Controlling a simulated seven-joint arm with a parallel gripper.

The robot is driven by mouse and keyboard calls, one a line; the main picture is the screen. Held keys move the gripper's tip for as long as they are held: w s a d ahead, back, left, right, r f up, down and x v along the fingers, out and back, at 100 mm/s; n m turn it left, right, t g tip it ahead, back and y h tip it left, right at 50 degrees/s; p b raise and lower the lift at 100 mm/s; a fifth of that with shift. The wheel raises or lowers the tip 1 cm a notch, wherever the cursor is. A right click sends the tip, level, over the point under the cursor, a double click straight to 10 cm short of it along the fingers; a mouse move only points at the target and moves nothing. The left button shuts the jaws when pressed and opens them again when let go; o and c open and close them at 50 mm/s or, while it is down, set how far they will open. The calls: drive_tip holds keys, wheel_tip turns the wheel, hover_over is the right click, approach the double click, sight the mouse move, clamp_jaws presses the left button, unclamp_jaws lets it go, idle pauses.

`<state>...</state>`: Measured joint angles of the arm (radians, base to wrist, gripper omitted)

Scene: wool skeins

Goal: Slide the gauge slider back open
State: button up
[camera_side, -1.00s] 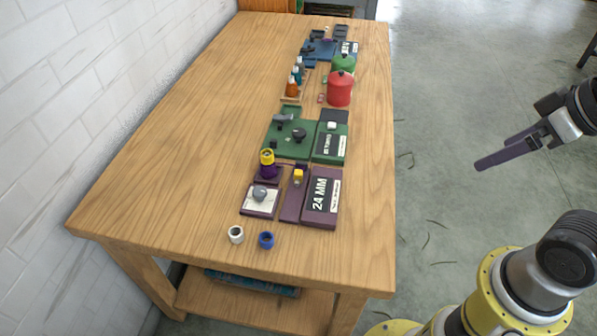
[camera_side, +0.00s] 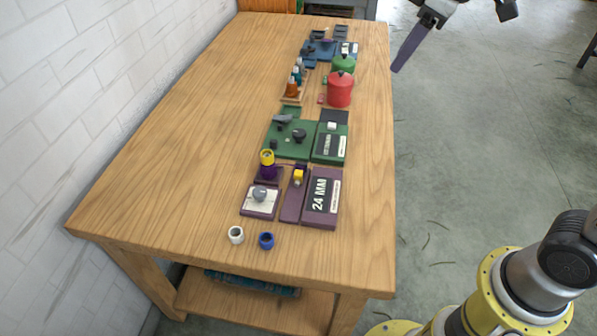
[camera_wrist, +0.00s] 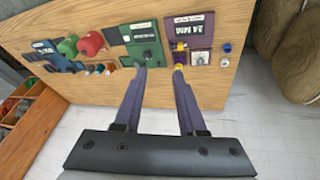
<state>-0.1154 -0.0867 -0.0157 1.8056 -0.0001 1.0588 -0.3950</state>
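Three stations with gauge plates stand along the table. The nearest has a purple "24 MM" plate (camera_side: 321,197) beside a purple strip (camera_side: 293,203) carrying a small yellow block (camera_side: 299,176). The middle green gauge plate (camera_side: 330,147) has a white block (camera_side: 332,126) at its far end. A blue station (camera_side: 321,48) is at the far end, its parts too small to read. I cannot tell which one is the gauge slider meant. My gripper (camera_wrist: 159,69) has two long purple fingers, apart and empty. In the side view my gripper (camera_side: 407,47) is off the table's right edge, touching nothing.
A red pot (camera_side: 340,90) and a green pot (camera_side: 343,64) stand between the green and blue stations, with small bottles (camera_side: 294,82) to their left. A white ring (camera_side: 236,235) and a blue ring (camera_side: 266,240) lie near the front. The table's left side is clear.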

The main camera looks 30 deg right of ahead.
drive_tip(key=w+a+f+n+g, duration=0.1)
drive_tip(key=w+a+f, duration=0.2)
drive_tip(key=w, duration=0.3)
drive_tip(key=n+g, duration=0.2)
drive_tip(key=g, duration=0.1)
hover_over(298, 172)
wheel_tip(298, 172, down, 19)
drive_tip(key=shift+h, duration=0.3)
wheel_tip(298, 172, down, 13)
clamp_jaws()
